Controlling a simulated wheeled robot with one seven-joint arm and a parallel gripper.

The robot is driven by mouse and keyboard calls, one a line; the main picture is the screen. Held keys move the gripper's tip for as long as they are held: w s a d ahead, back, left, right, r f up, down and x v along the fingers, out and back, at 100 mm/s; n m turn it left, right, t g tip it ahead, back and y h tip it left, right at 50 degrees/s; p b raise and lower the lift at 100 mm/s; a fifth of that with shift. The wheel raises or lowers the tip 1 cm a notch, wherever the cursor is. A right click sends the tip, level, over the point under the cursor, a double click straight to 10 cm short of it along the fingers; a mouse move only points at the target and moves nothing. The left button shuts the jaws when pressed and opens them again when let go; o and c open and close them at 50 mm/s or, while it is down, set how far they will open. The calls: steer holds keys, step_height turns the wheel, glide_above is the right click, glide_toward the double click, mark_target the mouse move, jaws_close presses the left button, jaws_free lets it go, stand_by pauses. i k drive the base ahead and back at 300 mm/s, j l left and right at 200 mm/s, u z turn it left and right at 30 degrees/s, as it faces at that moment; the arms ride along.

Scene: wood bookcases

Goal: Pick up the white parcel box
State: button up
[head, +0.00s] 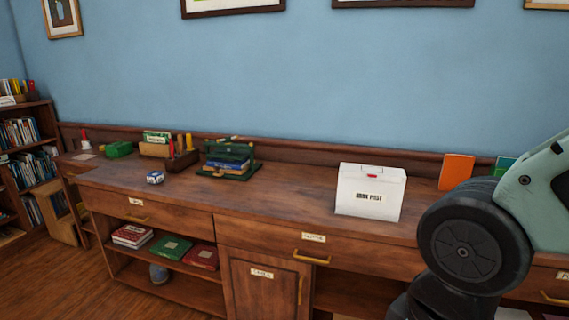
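The white parcel box (370,192) stands upright on the wooden counter (300,204), right of the middle in the head view. It has dark lettering and a small red mark on its front. Part of my arm shows at the lower right, in front of the counter and to the right of the box. My gripper is not in view, so I cannot see its fingers or whether it holds anything.
An orange book (456,171) stands right of the box. The counter between rack and box is clear. A bookcase (25,150) stands far left.

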mark_target(382, 200)
steer(key=l+u, duration=0.25)
steer(key=l, duration=0.45)
steer(key=l+u, duration=0.2)
steer(key=l, duration=0.5)
steer(key=l+u, duration=0.25)
steer(key=l, duration=0.5)
steer(key=k+l+u, duration=0.2)
steer(key=l, duration=0.45)
steer(key=i+l, duration=0.05)
steer(key=i, duration=0.05)
